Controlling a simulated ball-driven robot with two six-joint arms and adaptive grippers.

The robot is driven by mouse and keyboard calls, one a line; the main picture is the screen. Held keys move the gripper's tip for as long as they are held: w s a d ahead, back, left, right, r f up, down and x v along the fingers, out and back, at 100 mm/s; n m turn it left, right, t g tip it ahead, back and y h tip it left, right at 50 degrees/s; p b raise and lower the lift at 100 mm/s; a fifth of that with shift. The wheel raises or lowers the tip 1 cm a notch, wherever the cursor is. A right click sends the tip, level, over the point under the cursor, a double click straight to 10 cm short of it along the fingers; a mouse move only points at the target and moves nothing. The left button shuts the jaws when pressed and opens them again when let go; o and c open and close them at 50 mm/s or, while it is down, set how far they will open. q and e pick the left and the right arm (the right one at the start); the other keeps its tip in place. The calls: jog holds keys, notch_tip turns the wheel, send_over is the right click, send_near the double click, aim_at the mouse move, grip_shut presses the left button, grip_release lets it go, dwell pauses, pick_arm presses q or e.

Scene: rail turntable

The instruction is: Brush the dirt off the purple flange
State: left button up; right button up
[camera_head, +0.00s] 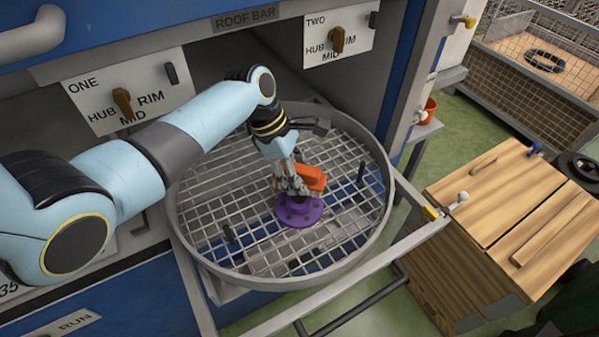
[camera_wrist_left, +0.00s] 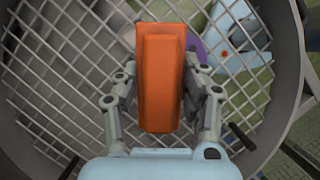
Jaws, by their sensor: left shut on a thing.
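The purple flange (camera_head: 299,212) lies on the round wire-mesh turntable (camera_head: 388,205), right of its middle. My left gripper (camera_head: 291,184) is directly above the flange, shut on an orange block-shaped tool (camera_head: 313,177), which looks like the brush. In the left wrist view, the orange tool (camera_wrist_left: 161,80) sits between the two fingers and hides most of the purple flange (camera_wrist_left: 197,50). No bristles show, and I cannot tell whether the tool touches the flange. No dirt can be made out on the flange. My right gripper is not in view.
Dark pegs (camera_head: 361,171) stand up from the mesh. Panels ONE (camera_head: 85,92) and TWO (camera_head: 316,22) carry knobs above the turntable. A pale rail runs along the front right. A wooden-topped box (camera_head: 490,200) stands at right, and an orange cup (camera_head: 429,108) sits behind.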

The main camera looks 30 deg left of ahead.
pick_arm(q)
jog(key=shift+d+r+p, duration=0.1)
jog(key=shift+r+p, duration=0.3)
jog(key=shift+r, duration=2.55)
